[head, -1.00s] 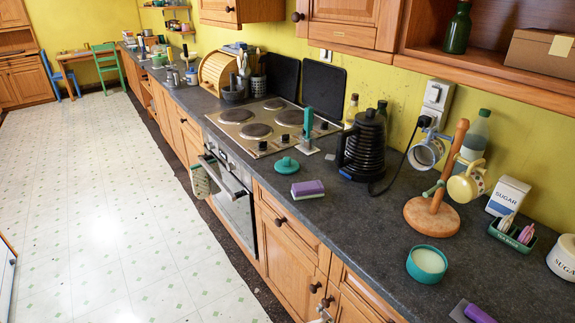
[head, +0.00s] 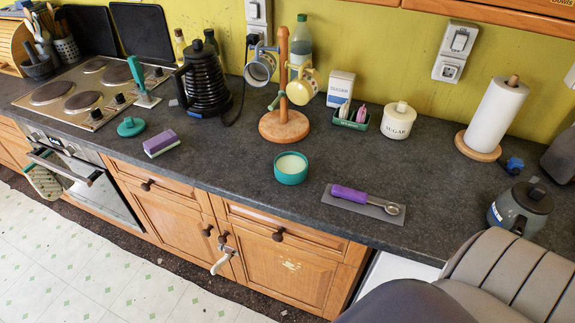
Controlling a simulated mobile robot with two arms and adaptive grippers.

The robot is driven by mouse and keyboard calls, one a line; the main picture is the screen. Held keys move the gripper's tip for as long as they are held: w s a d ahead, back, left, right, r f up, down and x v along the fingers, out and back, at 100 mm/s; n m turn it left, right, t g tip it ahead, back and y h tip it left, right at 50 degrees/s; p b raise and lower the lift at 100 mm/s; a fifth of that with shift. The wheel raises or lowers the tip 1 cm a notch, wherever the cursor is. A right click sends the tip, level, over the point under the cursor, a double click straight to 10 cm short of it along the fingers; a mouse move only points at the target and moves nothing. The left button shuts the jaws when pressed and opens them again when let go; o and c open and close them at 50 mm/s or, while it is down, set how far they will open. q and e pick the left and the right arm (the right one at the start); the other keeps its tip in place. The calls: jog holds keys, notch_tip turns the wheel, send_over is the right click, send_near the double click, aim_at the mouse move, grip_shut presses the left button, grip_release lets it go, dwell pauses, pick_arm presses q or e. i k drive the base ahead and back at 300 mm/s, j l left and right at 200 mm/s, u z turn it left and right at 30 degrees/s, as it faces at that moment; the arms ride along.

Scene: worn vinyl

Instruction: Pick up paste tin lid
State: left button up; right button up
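The paste tin lid appears to be the round teal lid with a small knob (head: 131,126), lying flat on the dark worktop at the left, in front of the hob. An open teal tin with pale cream contents (head: 291,168) stands on the worktop near its front edge, right of the lid and apart from it. Neither of my grippers shows in the head view.
A purple-and-grey sponge or brush (head: 161,144) lies just right of the lid. A black kettle (head: 203,82) and a wooden mug tree (head: 284,122) stand behind. A purple-handled tool (head: 350,194) lies right of the tin. The worktop between sponge and tin is clear.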

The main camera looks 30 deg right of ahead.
aim_at(131, 127)
jog(key=i+j+z, duration=0.2)
jog(key=z, duration=0.3)
jog(key=i+j+z, duration=0.15)
jog(key=j+z, duration=0.2)
jog(key=z, duration=0.15)
